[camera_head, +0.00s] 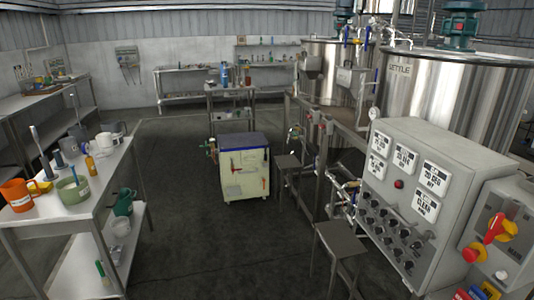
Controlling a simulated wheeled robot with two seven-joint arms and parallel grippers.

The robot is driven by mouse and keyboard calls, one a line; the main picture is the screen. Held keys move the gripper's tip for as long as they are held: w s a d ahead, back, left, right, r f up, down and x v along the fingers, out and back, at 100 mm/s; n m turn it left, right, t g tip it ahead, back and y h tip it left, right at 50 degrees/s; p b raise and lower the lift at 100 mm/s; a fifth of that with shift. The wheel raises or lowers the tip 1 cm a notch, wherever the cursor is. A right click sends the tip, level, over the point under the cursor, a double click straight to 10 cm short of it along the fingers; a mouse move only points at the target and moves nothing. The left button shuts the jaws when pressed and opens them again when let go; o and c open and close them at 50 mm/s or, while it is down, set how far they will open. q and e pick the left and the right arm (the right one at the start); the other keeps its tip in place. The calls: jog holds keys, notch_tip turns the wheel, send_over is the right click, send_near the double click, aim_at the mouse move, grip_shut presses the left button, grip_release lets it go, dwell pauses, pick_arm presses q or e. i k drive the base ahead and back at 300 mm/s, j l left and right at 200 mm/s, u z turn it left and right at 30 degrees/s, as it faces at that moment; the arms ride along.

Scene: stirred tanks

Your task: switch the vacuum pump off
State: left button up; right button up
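No label reading vacuum pump can be made out. A cream wheeled cabinet (243,187) with a dark blue top stands on the floor in the middle. Its front carries small red and dark fittings, too small to read. A grey control panel (377,195) at the right has white label plates, a red button (399,184) and several black knobs (386,228). To its right a grey box (508,262) carries a red rotary handle (494,228) on a yellow plate. Which control belongs to the pump cannot be told. Neither of my grippers shows.
Steel tanks (428,88) stand behind the panel at the right. Low stools (340,238) stand before the pipework. A white table (92,205) with mugs and pots is at the left. Shelves and benches line the back. The dark floor (190,240) between is mostly clear.

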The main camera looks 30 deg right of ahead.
aim_at(416, 245)
jog(key=i+z, duration=0.4)
jog(key=i+j+z, duration=0.15)
jog(key=z, duration=0.25)
jog(key=i+j+z, duration=0.45)
jog(key=z, duration=0.3)
jog(key=j, duration=0.1)
